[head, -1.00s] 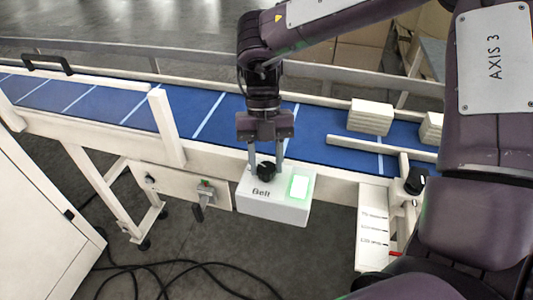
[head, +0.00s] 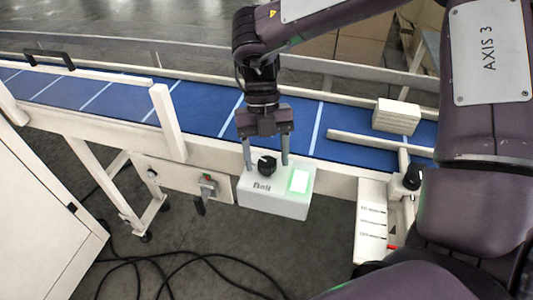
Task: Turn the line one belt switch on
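The belt switch is a black knob (head: 266,165) on top of a white box labelled "Belt" (head: 262,202), fixed at the near side of the conveyor. A light (head: 299,181) beside the knob glows green. My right gripper (head: 266,160) points down at the box from above. Its two fingers stand apart on either side of the knob, with gaps showing between them and it. It is open and holds nothing. My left gripper is not in view.
The blue belt (head: 202,108) runs behind the box, with a pale carton (head: 396,116) on it at the right. A lever panel (head: 185,178) sits left of the box. A labelled white panel (head: 371,218) stands right. Cables lie on the floor.

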